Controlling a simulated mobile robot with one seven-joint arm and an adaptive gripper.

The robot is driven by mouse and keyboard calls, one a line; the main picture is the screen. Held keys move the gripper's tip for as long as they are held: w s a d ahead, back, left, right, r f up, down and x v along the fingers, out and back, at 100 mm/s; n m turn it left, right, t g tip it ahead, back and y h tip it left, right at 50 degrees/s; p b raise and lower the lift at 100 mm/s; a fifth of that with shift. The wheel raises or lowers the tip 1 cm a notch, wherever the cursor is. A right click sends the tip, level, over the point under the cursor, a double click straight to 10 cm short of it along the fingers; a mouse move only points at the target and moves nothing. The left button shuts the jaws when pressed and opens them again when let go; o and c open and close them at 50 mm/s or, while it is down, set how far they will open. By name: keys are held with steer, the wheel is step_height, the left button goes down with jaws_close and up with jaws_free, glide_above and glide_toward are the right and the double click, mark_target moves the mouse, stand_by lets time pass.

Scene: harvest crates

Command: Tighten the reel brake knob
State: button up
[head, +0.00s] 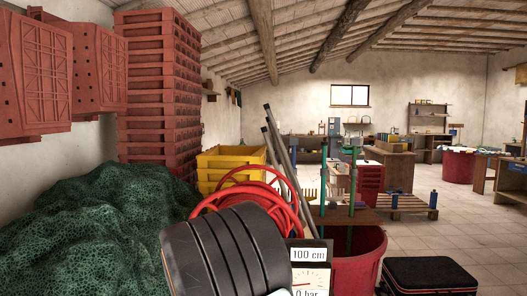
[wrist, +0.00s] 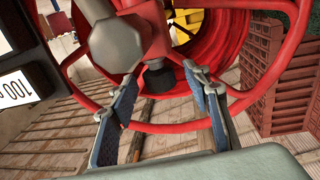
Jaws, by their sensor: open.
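The red hose reel (wrist: 208,55) fills the upper part of the wrist view, with a grey hub (wrist: 110,45) at its middle. A small black knob (wrist: 157,79) sticks out below the grey hub arm; it looks like the brake knob. My gripper (wrist: 161,82) is open, its two blue-padded fingers on either side of the knob in the picture. I cannot tell whether either finger touches it. The reel also shows in the head view (head: 291,184), partly hidden behind my dark ribbed arm. The knob and gripper are hidden there.
Yellow crates (head: 222,165) stand behind the reel.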

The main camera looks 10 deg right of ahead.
steer(key=shift+s+d+n+t+y+b, duration=0.15)
steer(key=shift+n+t+y+b, duration=0.15)
steer(key=shift+n+y+b, duration=0.5)
steer(key=shift+w+d+n+t+y+b, duration=0.15)
steer(key=shift+n+t+y+b, duration=0.25)
steer(key=shift+y, duration=0.7)
steer(key=shift+s+n+y, duration=0.1)
steer(key=shift+n+y, duration=0.3)
steer(key=shift+y, duration=0.1)
steer(key=shift+d+n+y, duration=0.1)
steer(key=shift+n+y, duration=0.7)
steer(key=shift+y, duration=0.3)
